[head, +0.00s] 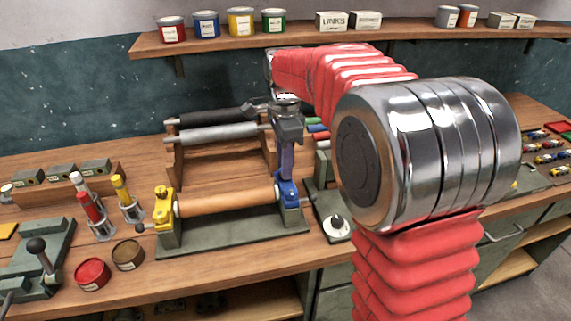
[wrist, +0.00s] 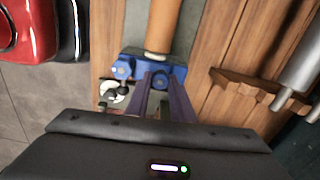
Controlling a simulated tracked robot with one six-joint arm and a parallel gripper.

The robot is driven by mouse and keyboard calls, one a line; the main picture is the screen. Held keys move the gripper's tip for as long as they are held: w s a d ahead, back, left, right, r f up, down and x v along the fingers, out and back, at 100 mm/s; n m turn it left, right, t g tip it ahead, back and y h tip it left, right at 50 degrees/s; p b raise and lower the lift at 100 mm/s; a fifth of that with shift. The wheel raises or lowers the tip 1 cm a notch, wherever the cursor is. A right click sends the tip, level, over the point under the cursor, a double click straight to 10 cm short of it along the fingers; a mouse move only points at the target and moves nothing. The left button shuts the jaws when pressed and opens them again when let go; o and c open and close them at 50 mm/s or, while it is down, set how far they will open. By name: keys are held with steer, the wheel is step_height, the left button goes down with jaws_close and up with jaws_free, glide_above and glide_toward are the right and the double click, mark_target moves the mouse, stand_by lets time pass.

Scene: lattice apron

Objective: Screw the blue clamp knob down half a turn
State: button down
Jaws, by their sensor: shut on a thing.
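The blue clamp (head: 291,199) stands at the right end of the copper-coloured roller (head: 225,202) on a green base. My gripper (head: 286,177) comes straight down over this clamp, with its fingers shut on the blue clamp knob. The fingers mostly hide the knob in the head view. In the wrist view the blue clamp (wrist: 130,68) spans the roller's end, and my gripper's fingers (wrist: 161,92) reach to its knob. How far the knob is screwed down cannot be told. A matching yellow clamp (head: 163,207) holds the left end of the roller.
A wooden rack with a black roller (head: 218,116) and a grey roller (head: 217,133) stands close behind. A white dial (head: 337,227) sits right of the clamp. Red (head: 92,273) and brown tins and ink tubes stand to the left. A shelf with tins runs above.

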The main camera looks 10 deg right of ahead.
steer(key=shift+w+m, duration=0.1)
steer(key=shift+m, duration=0.3)
steer(key=c, duration=1.5)
jaws_free()
steer(key=shift+c, duration=0.2)
step_height(320, 180, up, 14)
steer(key=shift+f, duration=0.15)
